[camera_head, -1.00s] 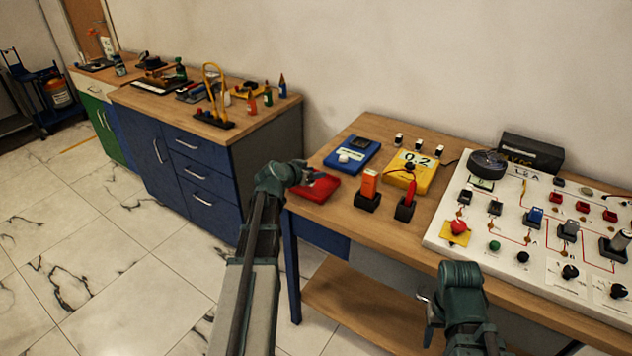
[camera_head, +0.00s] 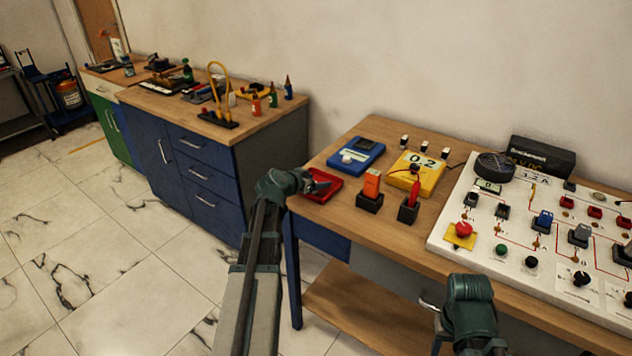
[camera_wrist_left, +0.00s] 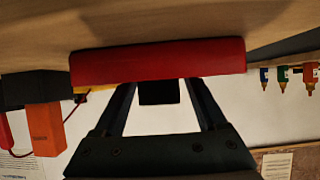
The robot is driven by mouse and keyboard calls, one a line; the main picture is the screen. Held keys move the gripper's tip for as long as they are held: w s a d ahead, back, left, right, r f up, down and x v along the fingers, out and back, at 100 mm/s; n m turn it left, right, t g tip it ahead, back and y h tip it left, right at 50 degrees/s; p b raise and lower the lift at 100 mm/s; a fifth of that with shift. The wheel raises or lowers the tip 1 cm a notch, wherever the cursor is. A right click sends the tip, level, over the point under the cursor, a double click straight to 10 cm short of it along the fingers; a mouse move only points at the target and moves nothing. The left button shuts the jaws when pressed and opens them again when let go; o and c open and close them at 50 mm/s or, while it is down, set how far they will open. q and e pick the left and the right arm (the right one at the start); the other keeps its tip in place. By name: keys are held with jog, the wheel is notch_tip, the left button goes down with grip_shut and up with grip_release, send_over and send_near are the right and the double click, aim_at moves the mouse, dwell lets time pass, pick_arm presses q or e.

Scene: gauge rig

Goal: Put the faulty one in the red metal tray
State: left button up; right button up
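The red metal tray (camera_head: 323,197) lies at the left front corner of the right-hand table; its red wall (camera_wrist_left: 158,62) crosses the left wrist view. My left gripper (camera_head: 318,187) is at the tray, over its left part. In the left wrist view its two fingers (camera_wrist_left: 162,88) stand apart. A small black block (camera_wrist_left: 158,93) shows between them, with narrow gaps at its sides; its far end is hidden by the tray wall. I cannot tell which thing is faulty. My right gripper (camera_head: 429,304) is low at the table's front, mostly hidden by its wrist.
Right of the tray stand an orange block in a black holder (camera_head: 370,187) and a red tool in a black holder (camera_head: 410,207). A white circuit board (camera_head: 480,250) fills the table's right side.

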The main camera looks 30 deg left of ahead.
pick_arm(q)
jog(key=shift+r, duration=0.1)
jog(key=shift+s+r+p, duration=0.2)
jog(key=shift+r+p, duration=0.05)
jog(key=shift+p, duration=0.1)
jog(key=p+v, duration=0.5)
jog(key=v, duration=0.6)
jog(key=shift+s, duration=0.25)
jog(key=shift+a, duration=0.1)
